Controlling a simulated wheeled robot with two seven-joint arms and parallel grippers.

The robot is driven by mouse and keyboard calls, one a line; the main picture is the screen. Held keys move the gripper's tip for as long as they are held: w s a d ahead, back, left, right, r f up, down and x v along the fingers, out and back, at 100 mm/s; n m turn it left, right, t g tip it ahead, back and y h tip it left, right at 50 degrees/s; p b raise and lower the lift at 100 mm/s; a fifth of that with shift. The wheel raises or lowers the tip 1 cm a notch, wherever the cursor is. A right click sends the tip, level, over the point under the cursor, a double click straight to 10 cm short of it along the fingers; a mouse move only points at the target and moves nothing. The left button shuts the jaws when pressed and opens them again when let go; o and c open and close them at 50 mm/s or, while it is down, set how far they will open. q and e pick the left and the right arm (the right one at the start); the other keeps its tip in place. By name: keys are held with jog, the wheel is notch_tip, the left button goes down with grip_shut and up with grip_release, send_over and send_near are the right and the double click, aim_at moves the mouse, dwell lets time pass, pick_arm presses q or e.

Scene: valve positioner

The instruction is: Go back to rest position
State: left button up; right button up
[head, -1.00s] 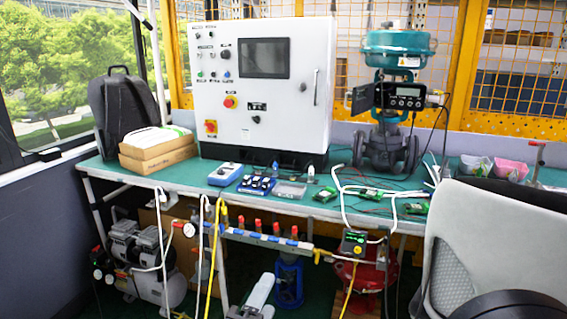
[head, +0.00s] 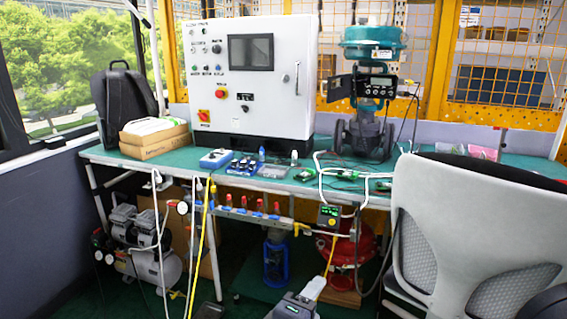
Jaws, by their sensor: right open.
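My right gripper (head: 312,289) shows at the bottom edge, right of the middle, below the bench and in front of it. Its pale finger part points up and right from a dark grey body. It is open, with nothing seen in it, and its lower part is cut off by the frame. A small dark grey piece also shows at the bottom edge to its left; I cannot tell what it belongs to. My left gripper is not seen.
A green-topped bench (head: 120,156) carries a white control cabinet (head: 290,110), a teal-topped valve (head: 373,40), boxes (head: 155,137) and small boards. A grey chair (head: 475,235) blocks the right. A compressor (head: 140,240), a blue device (head: 276,262) and a red actuator (head: 345,262) stand below.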

jog(key=s+d+f+m+g+y+b, duration=0.1)
jog(key=s+d+f+m+g+b, duration=0.2)
jog(key=d+f, duration=0.45)
jog(key=s+d+f+m+g+b, duration=0.25)
jog(key=d+f+g+b, duration=0.2)
jog(key=d+f, duration=0.3)
jog(key=s+f+m+y+b, duration=0.9)
jog(key=s+f+y+b, duration=0.1)
jog(key=f, duration=0.3)
notch_tip(320, 180, up, 39)
jog(key=p, duration=3.8)
jog(key=shift+d+p, duration=0.35)
jog(key=shift+d, duration=0.05)
